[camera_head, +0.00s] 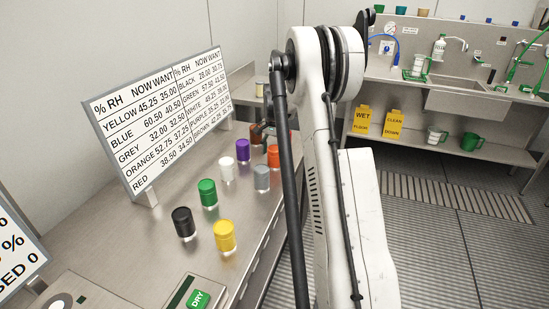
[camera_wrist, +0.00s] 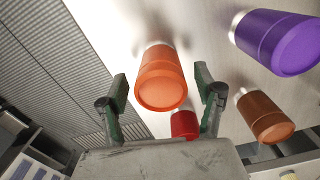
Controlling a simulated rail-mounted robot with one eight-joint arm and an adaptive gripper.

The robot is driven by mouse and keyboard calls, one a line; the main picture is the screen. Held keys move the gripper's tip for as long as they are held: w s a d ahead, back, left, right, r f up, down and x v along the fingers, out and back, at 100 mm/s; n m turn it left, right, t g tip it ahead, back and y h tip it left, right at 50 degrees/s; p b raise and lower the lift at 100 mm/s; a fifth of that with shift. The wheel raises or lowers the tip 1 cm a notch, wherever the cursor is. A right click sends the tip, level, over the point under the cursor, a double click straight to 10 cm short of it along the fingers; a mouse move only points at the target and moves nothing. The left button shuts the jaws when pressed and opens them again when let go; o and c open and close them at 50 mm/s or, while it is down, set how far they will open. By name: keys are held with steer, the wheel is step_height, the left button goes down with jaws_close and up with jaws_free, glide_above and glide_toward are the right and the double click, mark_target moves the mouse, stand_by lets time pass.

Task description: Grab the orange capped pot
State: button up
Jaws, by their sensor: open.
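The orange capped pot (camera_wrist: 162,80) shows in the wrist view, with its orange cap towards the camera and its pale body behind. It lies between the two fingertips of my gripper (camera_wrist: 161,88), which is open, with a gap visible on both sides of the cap. I cannot tell how far the fingers reach down beside it. In the head view the orange pot (camera_head: 273,156) stands near the bench's right edge, partly hidden by my arm. My gripper (camera_head: 261,132) shows there only as a small dark shape, mostly hidden behind my arm.
In the wrist view a red pot (camera_wrist: 184,124) is close by, with brown (camera_wrist: 264,117) and purple (camera_wrist: 281,42) pots to the right. Grey (camera_head: 262,178), white (camera_head: 227,167), green (camera_head: 208,193), black (camera_head: 183,223) and yellow (camera_head: 224,236) pots stand nearer. A sign board (camera_head: 158,125) stands left.

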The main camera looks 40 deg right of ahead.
mark_target(275, 158)
step_height(275, 158, down, 3)
steer(key=shift+w+f, duration=0.1)
steer(key=shift+f, duration=0.05)
steer(key=c, duration=1.4)
